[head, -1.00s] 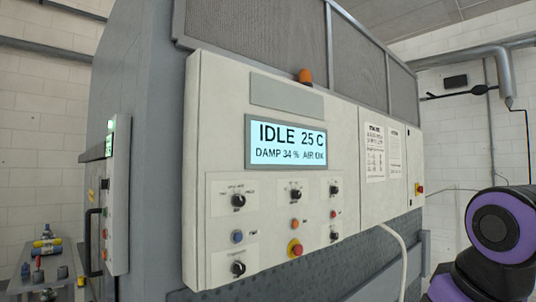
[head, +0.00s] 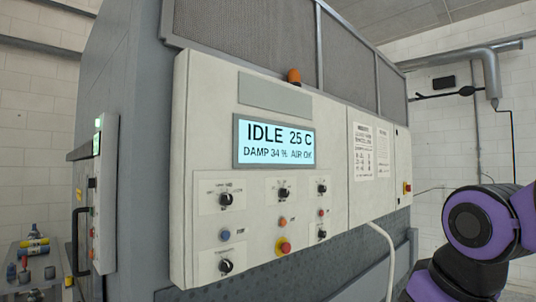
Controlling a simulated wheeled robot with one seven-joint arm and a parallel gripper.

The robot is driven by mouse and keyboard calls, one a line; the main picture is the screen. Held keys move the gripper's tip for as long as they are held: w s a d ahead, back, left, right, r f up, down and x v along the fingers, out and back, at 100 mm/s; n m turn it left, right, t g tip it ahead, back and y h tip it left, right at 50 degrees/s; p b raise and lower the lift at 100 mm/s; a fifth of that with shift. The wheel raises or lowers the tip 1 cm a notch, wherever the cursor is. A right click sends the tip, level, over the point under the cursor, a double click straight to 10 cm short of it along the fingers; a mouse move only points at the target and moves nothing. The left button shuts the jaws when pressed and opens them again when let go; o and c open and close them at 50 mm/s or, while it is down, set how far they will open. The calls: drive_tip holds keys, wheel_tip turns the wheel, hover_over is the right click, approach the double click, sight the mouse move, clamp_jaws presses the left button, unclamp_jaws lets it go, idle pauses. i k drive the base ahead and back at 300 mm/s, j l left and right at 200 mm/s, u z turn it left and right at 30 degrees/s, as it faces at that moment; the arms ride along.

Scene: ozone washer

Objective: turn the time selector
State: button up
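The white control panel (head: 210,110) on the machine's front carries several black selector knobs. One knob (head: 225,198) is at upper left, another (head: 284,193) at upper middle, and a third (head: 321,188) at upper right. Two more black knobs sit lower, one at lower left (head: 226,266) and one at lower right (head: 322,234). Their labels are too small to read, so I cannot tell which is the time selector. The lit display (head: 276,143) reads IDLE 25 C, DAMP 34 %, AIR OK. My gripper is out of view; only my black and purple arm shows at right.
A blue button (head: 225,235), an orange button (head: 283,222) and a red mushroom button (head: 284,246) stick out among the knobs. A pale hose (head: 388,255) hangs below the panel. A cart with small items (head: 35,255) stands at left. The space before the panel looks clear.

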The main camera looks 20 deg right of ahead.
sight(283, 192)
drive_tip(key=i+l+z, duration=0.1)
drive_tip(key=l, duration=0.3)
drive_tip(key=i+l+z, duration=0.1)
drive_tip(key=l, duration=0.3)
drive_tip(key=i+l+z, duration=0.1)
drive_tip(key=i+l, duration=0.15)
drive_tip(key=i+l+z, duration=0.1)
drive_tip(key=l, duration=0.4)
drive_tip(key=i+l+z, duration=0.1)
drive_tip(key=i+l, duration=0.15)
drive_tip(key=l, duration=0.1)
